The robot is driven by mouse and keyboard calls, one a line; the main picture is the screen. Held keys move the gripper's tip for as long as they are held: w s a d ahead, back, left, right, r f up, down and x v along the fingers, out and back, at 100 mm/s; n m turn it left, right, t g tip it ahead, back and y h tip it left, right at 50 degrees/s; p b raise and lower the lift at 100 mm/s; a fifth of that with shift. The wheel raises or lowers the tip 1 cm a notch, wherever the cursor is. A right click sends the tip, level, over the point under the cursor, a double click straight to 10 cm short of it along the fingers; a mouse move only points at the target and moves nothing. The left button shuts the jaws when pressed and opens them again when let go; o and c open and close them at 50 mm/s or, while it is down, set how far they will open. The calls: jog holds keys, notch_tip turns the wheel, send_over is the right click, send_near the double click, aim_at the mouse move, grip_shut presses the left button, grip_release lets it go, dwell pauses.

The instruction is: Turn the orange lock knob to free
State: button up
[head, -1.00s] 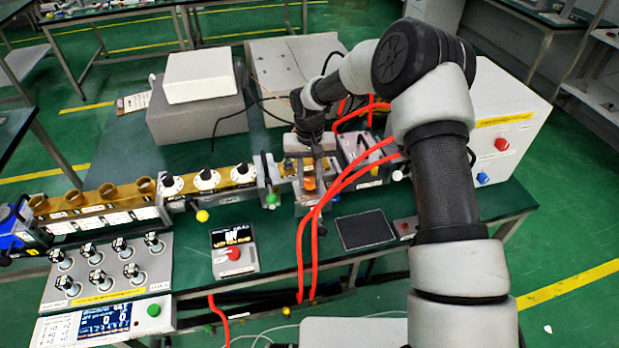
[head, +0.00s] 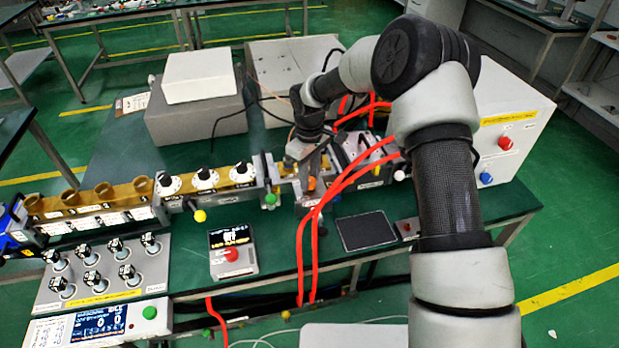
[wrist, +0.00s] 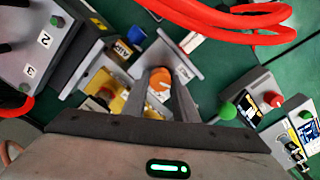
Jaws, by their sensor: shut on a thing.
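The orange lock knob (wrist: 159,79) sits between my two fingertips in the wrist view. In the head view the knob (head: 310,184) shows as a small orange patch below my gripper. My gripper (wrist: 161,88) is shut on the knob from above. In the head view my gripper (head: 309,176) is tilted over the grey and yellow fixture. The knob's pointer and the lock markings are too small or hidden to read.
Red hoses (head: 345,178) loop close to the right of the knob and in front of the fixture. A row of white dials (head: 205,178) stands to the left. A dark pad (head: 366,231) lies at front right.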

jog(key=shift+n, duration=0.7)
jog(key=o, duration=1)
jog(key=shift+o, duration=0.2)
notch_tip(320, 180, up, 17)
jog(key=shift+r, duration=0.2)
jog(key=shift+d+r, duration=0.1)
